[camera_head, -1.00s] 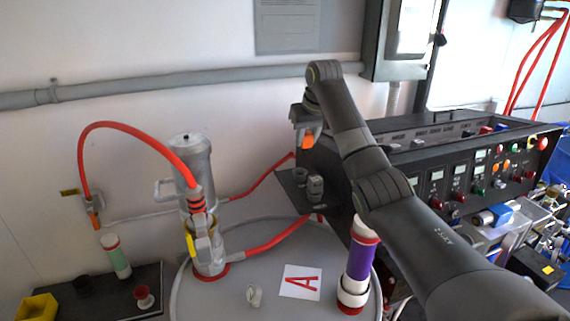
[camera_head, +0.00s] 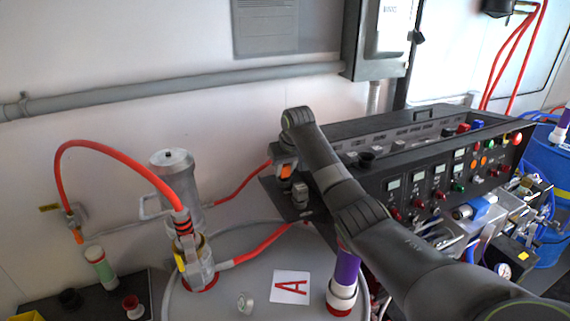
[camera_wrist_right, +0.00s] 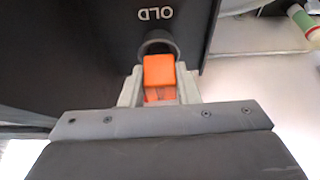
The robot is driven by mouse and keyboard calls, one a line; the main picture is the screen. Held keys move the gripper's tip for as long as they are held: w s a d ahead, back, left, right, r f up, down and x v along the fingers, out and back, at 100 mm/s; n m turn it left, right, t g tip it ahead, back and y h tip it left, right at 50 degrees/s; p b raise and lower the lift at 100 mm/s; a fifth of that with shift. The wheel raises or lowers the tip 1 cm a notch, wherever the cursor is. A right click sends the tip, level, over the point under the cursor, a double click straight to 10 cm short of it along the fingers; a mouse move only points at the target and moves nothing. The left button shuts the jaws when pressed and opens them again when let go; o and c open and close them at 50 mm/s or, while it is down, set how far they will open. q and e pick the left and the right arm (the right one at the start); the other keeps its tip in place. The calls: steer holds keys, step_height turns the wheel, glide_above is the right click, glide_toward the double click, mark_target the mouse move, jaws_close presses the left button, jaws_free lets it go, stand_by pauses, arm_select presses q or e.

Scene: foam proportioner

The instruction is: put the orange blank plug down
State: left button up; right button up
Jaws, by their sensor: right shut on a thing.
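The orange blank plug (camera_wrist_right: 159,72) is held between the two grey fingers of my right gripper (camera_wrist_right: 159,92) in the right wrist view. A dark round holder (camera_wrist_right: 157,42) with the letters OLD above it sits just beyond the plug, on a black surface. The plug overlaps the holder's rim; I cannot tell whether it is inside. In the head view the plug (camera_head: 286,171) shows as a small orange patch below my right gripper (camera_head: 285,165), low over the small black shelf (camera_head: 281,198). My left gripper is not in view.
A grey fitting (camera_head: 300,194) stands on the shelf close beside the gripper. The control panel (camera_head: 440,172) is right of it. A red hose (camera_head: 262,243) runs below. A grey round lid (camera_head: 222,300) carries a card marked A (camera_head: 291,287) and a purple-banded cylinder (camera_head: 346,268).

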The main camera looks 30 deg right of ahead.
steer(key=shift+s+f, duration=0.1)
steer(key=shift+s, duration=0.05)
steer(key=o, duration=1)
steer(key=shift+c, duration=0.2)
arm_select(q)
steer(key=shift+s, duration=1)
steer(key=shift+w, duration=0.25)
arm_select(e)
steer(key=v, duration=1.2)
steer(key=shift+d, duration=0.1)
